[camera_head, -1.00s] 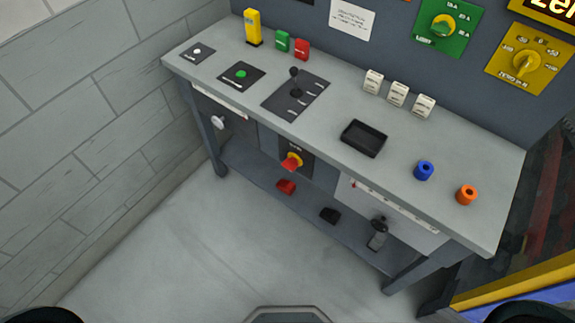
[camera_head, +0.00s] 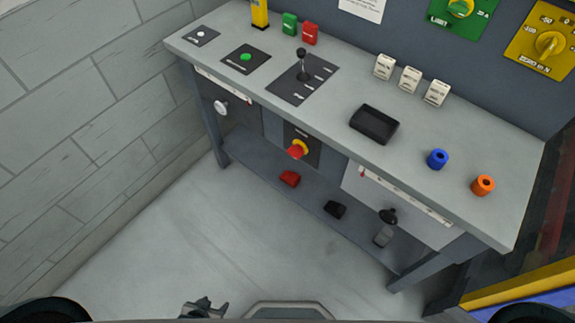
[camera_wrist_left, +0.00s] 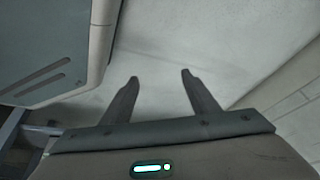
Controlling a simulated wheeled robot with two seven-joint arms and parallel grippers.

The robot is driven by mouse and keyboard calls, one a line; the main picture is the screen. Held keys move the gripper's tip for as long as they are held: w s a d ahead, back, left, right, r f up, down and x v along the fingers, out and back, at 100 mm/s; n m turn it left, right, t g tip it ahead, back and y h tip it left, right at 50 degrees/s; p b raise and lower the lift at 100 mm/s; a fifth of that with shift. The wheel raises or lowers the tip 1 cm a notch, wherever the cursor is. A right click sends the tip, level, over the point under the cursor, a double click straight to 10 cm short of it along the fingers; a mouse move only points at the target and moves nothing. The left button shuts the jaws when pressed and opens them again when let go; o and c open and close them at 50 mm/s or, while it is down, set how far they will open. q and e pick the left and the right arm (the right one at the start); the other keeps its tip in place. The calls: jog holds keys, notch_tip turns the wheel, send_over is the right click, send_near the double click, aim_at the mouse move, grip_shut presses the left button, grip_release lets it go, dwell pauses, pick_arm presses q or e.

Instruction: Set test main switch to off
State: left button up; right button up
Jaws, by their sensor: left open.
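A red rotary handle on a yellow collar (camera_head: 298,150), which looks like the main switch, sits on a dark plate on the front of the grey workbench (camera_head: 450,125). Its lettering is too small to read. My left gripper (camera_head: 204,306) shows at the bottom edge of the head view, low over the floor and well short of the bench. In the left wrist view, its two fingers (camera_wrist_left: 160,82) are apart, with only pale floor between them. The switch does not show in the wrist view. My right gripper is not in view.
The bench top holds a black lever (camera_head: 303,65), a green button (camera_head: 246,57), a black tray (camera_head: 375,123), and blue (camera_head: 437,159) and orange (camera_head: 483,185) rings.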

aim_at(291, 155)
pick_arm(q)
jog(key=w+d+r+m+t+h+b, duration=0.1)
jog(key=w+d+r+t+h+b, duration=0.15)
jog(key=w+r+b, duration=0.6)
jog(key=w+d+r+t+h+b, duration=0.15)
jog(key=w+d+r+t, duration=0.35)
jog(key=w, duration=0.9)
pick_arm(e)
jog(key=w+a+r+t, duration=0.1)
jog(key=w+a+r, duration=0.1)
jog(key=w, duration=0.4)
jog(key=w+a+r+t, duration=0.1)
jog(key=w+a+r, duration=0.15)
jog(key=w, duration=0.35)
pick_arm(q)
jog(key=d+r+m+t+h+b, duration=0.1)
jog(key=d+r+m+h+b, duration=0.1)
jog(key=r, duration=1)
jog(key=d+r+m+t+h+b, duration=0.1)
jog(key=d+r+h+b, duration=0.3)
jog(key=r, duration=0.9)
jog(key=d+m+b, duration=0.1)
jog(key=b, duration=0.2)
jog(key=shift+d, duration=0.2)
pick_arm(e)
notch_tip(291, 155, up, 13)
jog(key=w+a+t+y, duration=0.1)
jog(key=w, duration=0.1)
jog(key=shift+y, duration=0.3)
